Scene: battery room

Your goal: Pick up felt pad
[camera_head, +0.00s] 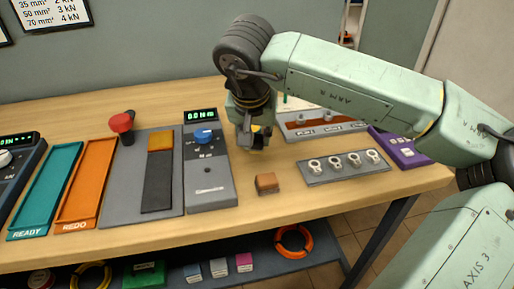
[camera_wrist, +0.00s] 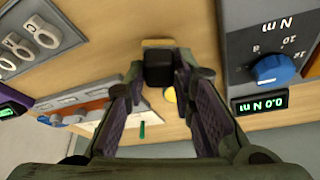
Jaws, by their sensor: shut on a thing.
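My gripper (camera_wrist: 160,75) is shut on a small dark block (camera_wrist: 160,68) with a yellow edge, held between the two fingertips. I cannot tell for sure whether this block is the felt pad. In the head view my gripper (camera_head: 252,142) points down over the table, just right of the grey torque tester, and mostly hides what it holds; a bit of yellow shows at its tip. A small brown block (camera_head: 266,183) lies on the table in front of my gripper, apart from it.
The grey torque tester (camera_head: 208,178) with blue knob stands left of my gripper. A grey plate with several ring lugs (camera_head: 346,167) and a purple device (camera_head: 400,146) lie right. Orange (camera_head: 88,185) and teal (camera_head: 48,190) trays are far left. Bare wood lies around the brown block.

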